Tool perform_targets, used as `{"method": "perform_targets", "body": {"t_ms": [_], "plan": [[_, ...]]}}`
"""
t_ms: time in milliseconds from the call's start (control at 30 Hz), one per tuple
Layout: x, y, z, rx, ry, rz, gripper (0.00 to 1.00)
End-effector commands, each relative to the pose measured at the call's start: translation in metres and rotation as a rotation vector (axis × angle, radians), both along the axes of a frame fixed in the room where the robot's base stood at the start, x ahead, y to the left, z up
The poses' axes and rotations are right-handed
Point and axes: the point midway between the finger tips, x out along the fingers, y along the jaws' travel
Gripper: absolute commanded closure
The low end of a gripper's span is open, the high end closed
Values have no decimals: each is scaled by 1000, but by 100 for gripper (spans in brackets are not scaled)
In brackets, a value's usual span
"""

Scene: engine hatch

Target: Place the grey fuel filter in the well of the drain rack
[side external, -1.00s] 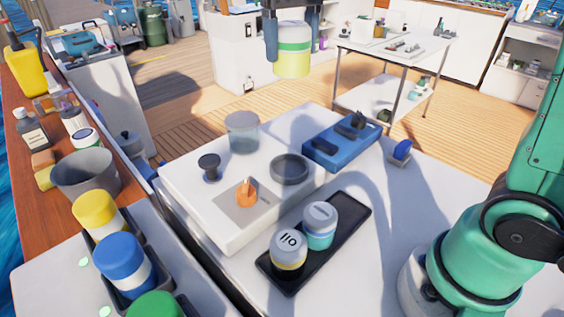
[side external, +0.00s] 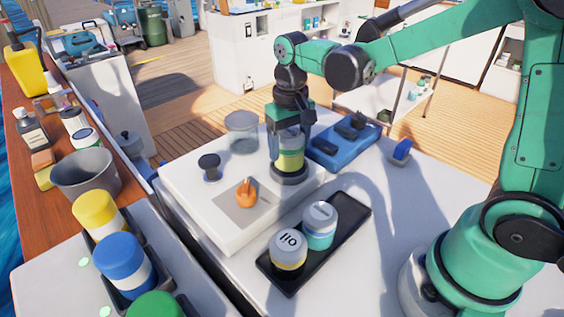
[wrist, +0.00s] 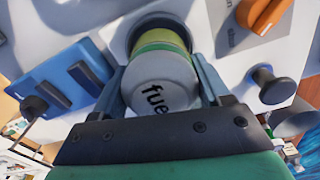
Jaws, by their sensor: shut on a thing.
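The fuel filter (side external: 290,158) has a grey cap and a yellow-green band. It stands upright in my gripper (side external: 289,147), which points down with its fingers shut around it. In the wrist view its cap (wrist: 166,98) shows part of the word "fuel" between my fingers (wrist: 163,82). Its lower end is at the dark round ring (side external: 291,180) on the white raised panel (side external: 215,225); the ring's rim also shows behind it in the wrist view (wrist: 122,38). I cannot tell whether it rests on the bottom. No label shows which holder is the drain rack.
A black tray (side external: 347,212) holds an oil filter (side external: 288,249) and a teal-banded one (side external: 320,224). A blue block (side external: 343,150) stands close to my gripper's right.

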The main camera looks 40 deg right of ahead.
Motion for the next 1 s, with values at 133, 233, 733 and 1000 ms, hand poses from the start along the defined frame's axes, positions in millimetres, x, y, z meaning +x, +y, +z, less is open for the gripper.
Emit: {"method": "perform_targets", "body": {"t_ms": [133, 233, 733, 1000], "plan": [[0, 0, -15, 0, 0, 0, 97], [0, 0, -17, 0, 0, 0, 97], [0, 0, -19, 0, 0, 0, 0], [0, 0, -10, 0, 0, 0, 0]]}}
